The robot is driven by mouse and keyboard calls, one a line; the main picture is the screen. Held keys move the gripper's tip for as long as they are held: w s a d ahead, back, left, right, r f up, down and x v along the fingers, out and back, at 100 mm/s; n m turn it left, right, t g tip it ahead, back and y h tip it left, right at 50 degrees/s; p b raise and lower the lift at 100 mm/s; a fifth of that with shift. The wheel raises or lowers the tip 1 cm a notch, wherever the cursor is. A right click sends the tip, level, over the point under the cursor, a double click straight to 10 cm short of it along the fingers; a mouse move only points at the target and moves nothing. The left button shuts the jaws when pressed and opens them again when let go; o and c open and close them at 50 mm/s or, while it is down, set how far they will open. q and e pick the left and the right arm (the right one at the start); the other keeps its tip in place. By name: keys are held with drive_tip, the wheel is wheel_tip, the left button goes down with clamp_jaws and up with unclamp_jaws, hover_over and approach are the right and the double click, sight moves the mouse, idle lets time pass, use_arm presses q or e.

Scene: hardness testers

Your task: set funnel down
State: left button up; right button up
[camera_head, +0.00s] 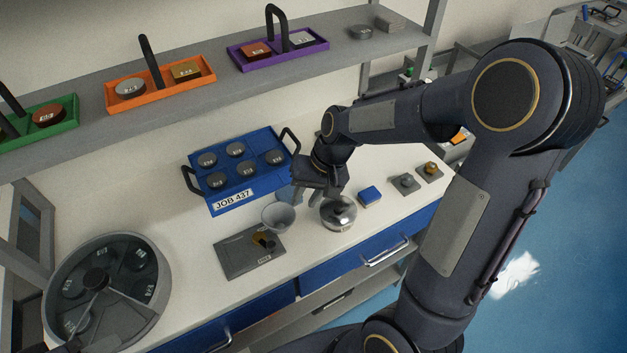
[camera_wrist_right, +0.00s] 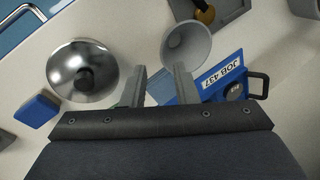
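The funnel (camera_head: 278,217) is a pale grey cone on the white bench, between the blue job tray and a dark grey plate. In the right wrist view the funnel (camera_wrist_right: 187,45) shows its wide mouth and hollow inside, just beyond one fingertip. My right gripper (camera_head: 307,195) is low over the bench, to the right of the funnel. In the wrist view its fingers (camera_wrist_right: 158,85) are apart, with nothing held between them. I cannot tell whether one finger touches the funnel.
A shiny round metal dome (camera_head: 338,213) stands close right of the gripper, with a blue block (camera_head: 369,196) beyond. The blue tray (camera_head: 233,202) marked JOB 437 is behind. The dark plate (camera_head: 238,265) lies in front; a round divided tray (camera_head: 152,325) is at left. A shelf (camera_head: 200,97) runs above.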

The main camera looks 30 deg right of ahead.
drive_tip(key=s+d+r+n+t, duration=0.1)
drive_tip(key=s+d+r+t, duration=0.1)
drive_tip(key=s+r, duration=0.7)
drive_tip(key=s+a+r+n+t, duration=0.1)
drive_tip(key=s+a+t, duration=0.1)
drive_tip(key=s, duration=0.5)
drive_tip(key=shift+s+a, duration=0.2)
drive_tip(key=shift+s, duration=0.1)
drive_tip(key=shift+o, duration=0.7)
drive_tip(key=shift+s+a+f+n, duration=0.1)
drive_tip(key=shift+s+f+n, duration=0.1)
drive_tip(key=shift+s+n, duration=0.15)
drive_tip(key=m+g+h+p, duration=0.2)
drive_tip(key=m+p, duration=0.2)
drive_tip(key=m, duration=0.8)
hover_over(289, 224)
drive_tip(key=s+d, duration=0.2)
wheel_tip(289, 224, down, 10)
drive_tip(key=x, duration=0.2)
drive_tip(key=b+x, duration=0.1)
drive_tip(key=x, duration=0.4)
drive_tip(key=shift+w+a+b, duration=0.15)
drive_tip(key=shift+a+b, duration=0.2)
